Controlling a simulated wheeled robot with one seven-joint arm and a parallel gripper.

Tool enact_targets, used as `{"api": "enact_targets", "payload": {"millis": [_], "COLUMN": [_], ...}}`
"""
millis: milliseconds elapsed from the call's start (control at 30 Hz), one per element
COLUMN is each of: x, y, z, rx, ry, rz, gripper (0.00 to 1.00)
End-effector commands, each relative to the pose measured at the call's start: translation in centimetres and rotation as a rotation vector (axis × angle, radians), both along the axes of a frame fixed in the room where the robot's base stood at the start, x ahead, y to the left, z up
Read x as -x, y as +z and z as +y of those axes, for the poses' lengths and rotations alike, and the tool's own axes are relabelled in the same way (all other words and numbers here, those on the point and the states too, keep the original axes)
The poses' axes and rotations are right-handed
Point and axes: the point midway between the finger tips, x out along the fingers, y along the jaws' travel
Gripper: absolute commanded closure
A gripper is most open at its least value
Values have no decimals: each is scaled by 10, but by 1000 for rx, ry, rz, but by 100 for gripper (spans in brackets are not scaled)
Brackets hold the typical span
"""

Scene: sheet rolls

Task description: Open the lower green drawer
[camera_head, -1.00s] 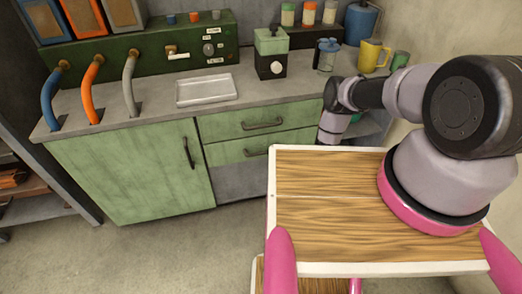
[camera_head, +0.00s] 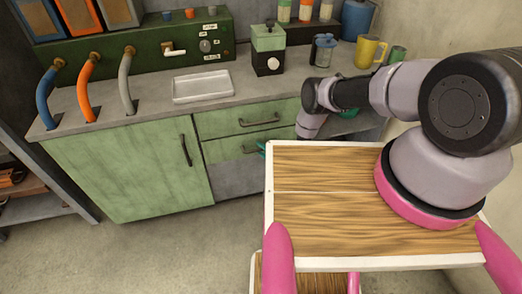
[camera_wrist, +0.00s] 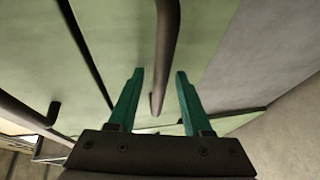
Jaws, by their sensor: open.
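The lower green drawer (camera_head: 225,149) sits under the upper green drawer (camera_head: 220,122) in the cabinet and looks closed. Its dark bar handle (camera_head: 249,151) is partly hidden in the head view. My gripper (camera_wrist: 160,76) is open, with two teal fingers. In the wrist view the lower drawer's handle (camera_wrist: 166,45) runs lengthwise between the fingers, with a gap on each side. I cannot tell how deep the fingers reach around it.
A wood-topped surface with a white rim (camera_head: 269,190) stands in front of the cabinet's right part. A green door (camera_head: 120,170) is left of the drawers. The counter above holds a metal tray (camera_head: 203,86) and a green grinder (camera_head: 268,48). Floor is clear at the lower left.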

Motion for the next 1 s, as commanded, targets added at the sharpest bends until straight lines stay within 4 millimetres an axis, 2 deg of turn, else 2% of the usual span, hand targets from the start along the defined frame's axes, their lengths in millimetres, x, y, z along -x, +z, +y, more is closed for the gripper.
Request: {"api": "enact_targets", "payload": {"millis": [33,167,1000], "x": [0,0,0], "y": [0,0,0], "z": [0,0,-1], "rx": [0,0,0], "ry": [0,0,-1], "rz": [0,0,0], "gripper": [50,100,100]}}
